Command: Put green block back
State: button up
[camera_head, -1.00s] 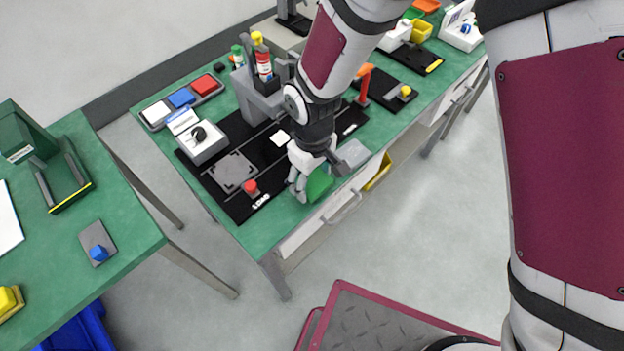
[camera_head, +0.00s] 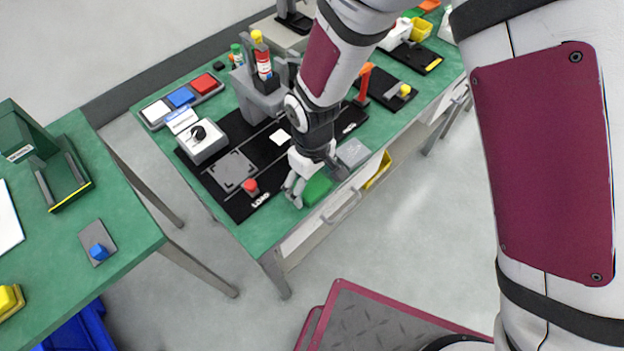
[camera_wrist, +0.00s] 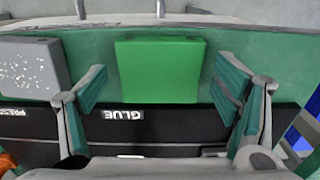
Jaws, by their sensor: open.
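The green block (camera_head: 317,188) lies on the green table near its front edge, beside the black mat with the LOAD and GLUE labels. In the wrist view the green block (camera_wrist: 160,70) shows whole, with flat top and straight sides. My gripper (camera_head: 316,186) is open and low over it, its fingers spread to the block's left and right. In the wrist view my gripper (camera_wrist: 161,88) shows a gap between each finger and the block; I cannot tell how far down the fingertips reach.
A grey block (camera_head: 353,152) sits close to my right finger; the wrist view shows it at left (camera_wrist: 32,66). A red knob (camera_head: 250,186) stands on the black mat (camera_head: 226,200). A second green table (camera_head: 130,240) stands at left.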

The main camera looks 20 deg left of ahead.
aim_at(313, 184)
notch_tip(313, 184, up, 12)
jog(key=shift+r, duration=0.15)
dwell(0.3)
jog(key=w+d+r+m+t, duration=0.25)
jog(key=d+r+m, duration=0.35)
jog(key=d+r, duration=1.05)
jog(key=s+d+r+m+t, duration=0.1)
jog(key=s+d+r+m, duration=0.1)
jog(key=s+d, duration=0.3)
jog(key=s+d+r+m+t, duration=0.1)
jog(key=s+d+r+m, duration=0.2)
jog(key=d, duration=1)
jog(key=shift+s+m, duration=1.3)
jog(key=shift+s, duration=0.3)
